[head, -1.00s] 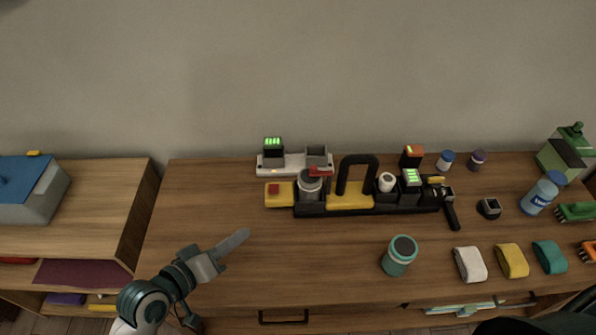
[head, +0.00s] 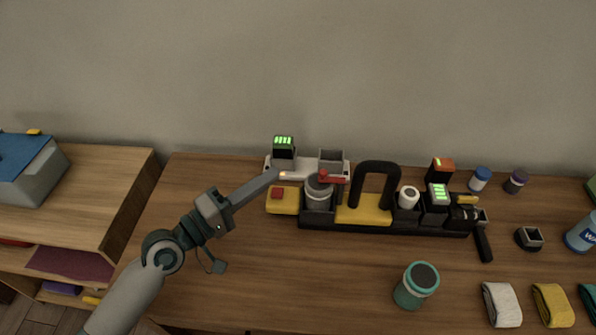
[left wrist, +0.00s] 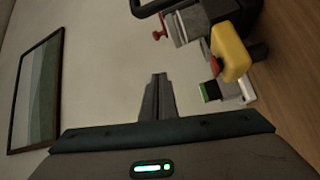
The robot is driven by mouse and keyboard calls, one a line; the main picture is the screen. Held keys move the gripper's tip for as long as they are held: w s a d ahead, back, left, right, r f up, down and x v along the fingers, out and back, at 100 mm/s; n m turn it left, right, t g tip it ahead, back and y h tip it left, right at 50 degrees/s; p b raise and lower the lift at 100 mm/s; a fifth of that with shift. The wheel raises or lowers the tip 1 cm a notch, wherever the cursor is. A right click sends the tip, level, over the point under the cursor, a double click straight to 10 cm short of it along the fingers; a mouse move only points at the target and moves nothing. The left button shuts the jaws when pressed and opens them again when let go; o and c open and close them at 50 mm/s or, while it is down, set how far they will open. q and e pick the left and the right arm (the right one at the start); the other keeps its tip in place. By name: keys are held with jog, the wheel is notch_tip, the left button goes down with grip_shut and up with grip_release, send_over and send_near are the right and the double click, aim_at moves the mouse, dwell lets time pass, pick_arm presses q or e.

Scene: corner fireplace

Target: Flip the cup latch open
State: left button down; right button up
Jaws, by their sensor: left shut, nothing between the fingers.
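A grey cup (head: 318,192) sits in the black and yellow tool caddy (head: 390,228) on the wooden cabinet top. A red latch (head: 330,177) lies across the cup's top edge and sticks out to the right. The latch also shows in the left wrist view (left wrist: 159,34), beside the grey cup. My left gripper (head: 276,174) is shut and empty. Its fingertips are just left of the caddy, near the white charger base's left end; contact cannot be told. In the left wrist view its fingers (left wrist: 158,82) are together, apart from the cup and latch. My right gripper is not in view.
The white charger base (head: 306,168) with a green-lit battery (head: 284,150) stands behind the caddy. A red button (head: 277,193) is on the caddy's yellow left end. A teal jar (head: 416,286) stands in front. The cabinet top left of the caddy is clear.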

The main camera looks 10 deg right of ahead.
aim_at(308, 181)
pick_arm(q)
jog(key=shift+w+d+r, duration=0.1)
jog(key=shift+w+d, duration=0.2)
jog(key=shift+d, duration=0.05)
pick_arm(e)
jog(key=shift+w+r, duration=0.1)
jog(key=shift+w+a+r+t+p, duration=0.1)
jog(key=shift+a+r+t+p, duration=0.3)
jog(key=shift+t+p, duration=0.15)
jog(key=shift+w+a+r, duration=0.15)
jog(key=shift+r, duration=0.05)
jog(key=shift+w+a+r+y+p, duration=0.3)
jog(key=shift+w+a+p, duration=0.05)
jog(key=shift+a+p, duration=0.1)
pick_arm(q)
jog(key=d, duration=0.2)
jog(key=w+d, duration=0.1)
jog(key=d, duration=0.5)
jog(key=shift+w+d, duration=0.15)
jog(key=shift+w, duration=0.1)
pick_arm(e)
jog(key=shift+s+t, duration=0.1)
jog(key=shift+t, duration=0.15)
pick_arm(q)
jog(key=shift+s+d+f, duration=0.1)
jog(key=shift+f, duration=0.15)
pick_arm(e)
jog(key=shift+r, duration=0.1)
